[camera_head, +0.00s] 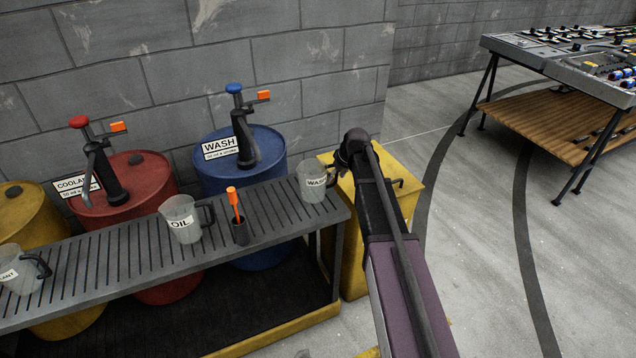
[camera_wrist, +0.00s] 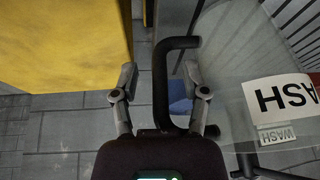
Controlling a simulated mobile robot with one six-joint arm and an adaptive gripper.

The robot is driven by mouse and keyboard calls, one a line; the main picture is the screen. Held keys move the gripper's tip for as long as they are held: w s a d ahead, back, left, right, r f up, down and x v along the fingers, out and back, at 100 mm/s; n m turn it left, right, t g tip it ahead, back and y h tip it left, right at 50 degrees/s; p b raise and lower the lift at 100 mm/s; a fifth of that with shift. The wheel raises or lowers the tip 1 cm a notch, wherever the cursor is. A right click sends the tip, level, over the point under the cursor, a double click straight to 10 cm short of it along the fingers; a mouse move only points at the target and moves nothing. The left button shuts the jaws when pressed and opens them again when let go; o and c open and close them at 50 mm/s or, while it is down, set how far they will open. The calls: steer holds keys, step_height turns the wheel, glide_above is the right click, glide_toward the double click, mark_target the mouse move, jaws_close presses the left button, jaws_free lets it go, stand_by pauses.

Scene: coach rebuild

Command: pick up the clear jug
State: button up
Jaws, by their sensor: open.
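A clear jug labelled WASH (camera_head: 313,182) stands upright at the right end of the slatted grey bench (camera_head: 110,258). In the wrist view its see-through body (camera_wrist: 232,60) fills the right side, with its label and black handle (camera_wrist: 161,85). My gripper (camera_wrist: 158,80) is open, with one finger on each side of the handle's upright bar in this view; I see no clear contact. In the head view my gripper (camera_head: 350,150) is at the jug's right side, and my arm hides part of it. Two more clear jugs, OIL (camera_head: 182,222) and one partly cut off (camera_head: 18,272), stand further left.
A black cup with an orange-handled tool (camera_head: 239,228) stands between the OIL and WASH jugs. Blue (camera_head: 262,160), red (camera_head: 140,185) and yellow drums (camera_head: 28,218) with pumps stand behind. A yellow cabinet (camera_head: 402,165) is close to my gripper.

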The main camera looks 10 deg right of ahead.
jaws_close()
steer(key=shift+r, duration=0.2)
step_height(320, 180, up, 4)
steer(key=p, duration=0.4)
steer(key=shift+f, duration=0.15)
steer(key=s+p, duration=0.1)
steer(key=s, duration=1.5)
steer(key=shift+r, duration=0.45)
